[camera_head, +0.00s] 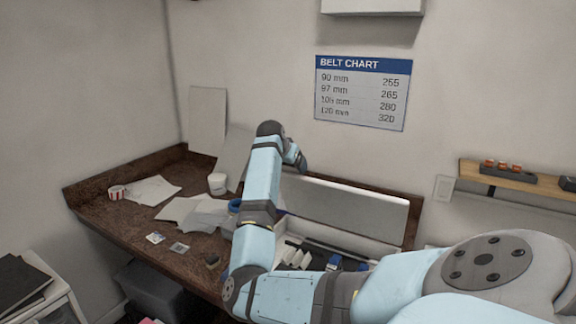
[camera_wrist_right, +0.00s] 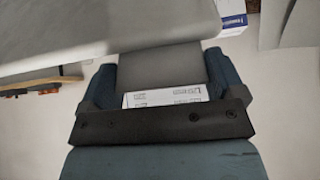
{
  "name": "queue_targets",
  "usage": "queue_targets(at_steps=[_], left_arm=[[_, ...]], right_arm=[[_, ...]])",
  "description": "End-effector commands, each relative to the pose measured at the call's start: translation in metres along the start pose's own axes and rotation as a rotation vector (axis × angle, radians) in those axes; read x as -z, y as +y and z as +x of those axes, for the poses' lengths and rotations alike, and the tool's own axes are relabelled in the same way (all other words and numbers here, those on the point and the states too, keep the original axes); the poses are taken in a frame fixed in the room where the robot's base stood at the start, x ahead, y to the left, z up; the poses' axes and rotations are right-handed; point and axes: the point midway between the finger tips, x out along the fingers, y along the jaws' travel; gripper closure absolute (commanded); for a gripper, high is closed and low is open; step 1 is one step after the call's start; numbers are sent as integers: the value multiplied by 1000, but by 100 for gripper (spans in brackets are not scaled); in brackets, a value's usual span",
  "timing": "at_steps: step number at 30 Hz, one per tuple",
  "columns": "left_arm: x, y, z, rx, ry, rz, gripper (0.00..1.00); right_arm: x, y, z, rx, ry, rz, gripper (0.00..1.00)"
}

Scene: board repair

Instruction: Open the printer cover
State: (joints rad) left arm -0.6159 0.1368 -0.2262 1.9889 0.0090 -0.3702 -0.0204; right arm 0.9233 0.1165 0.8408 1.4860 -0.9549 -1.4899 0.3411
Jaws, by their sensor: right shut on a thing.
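The printer cover (camera_head: 345,208) is a long pale panel standing raised and tilted back above the open printer body (camera_head: 345,243) in the head view. Inside the body, dark rails and blue and white parts show. My right arm reaches across from the right, and my right gripper (camera_head: 300,165) is at the cover's upper left end, largely hidden by the wrist. In the right wrist view, the gripper (camera_wrist_right: 165,85) is shut on the cover, whose broad pale surface (camera_wrist_right: 100,28) fills the upper left. The exact contact is hard to see. My left gripper is not in view.
A belt chart (camera_head: 362,92) hangs on the wall behind. A wooden shelf (camera_head: 520,178) is at right.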

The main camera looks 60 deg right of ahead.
Motion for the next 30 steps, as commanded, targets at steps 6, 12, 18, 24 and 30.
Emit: queue_targets(at_steps=[6,12,18,24,30], left_arm=[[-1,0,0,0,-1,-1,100],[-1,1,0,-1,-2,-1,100],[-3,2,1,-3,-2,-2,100],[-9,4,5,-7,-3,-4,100],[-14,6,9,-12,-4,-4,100]], right_arm=[[1,0,0,0,4,1,7],[1,0,0,0,2,1,0],[0,0,-10,1,3,1,0],[0,0,-48,3,4,3,0],[0,0,-94,3,4,3,0]])
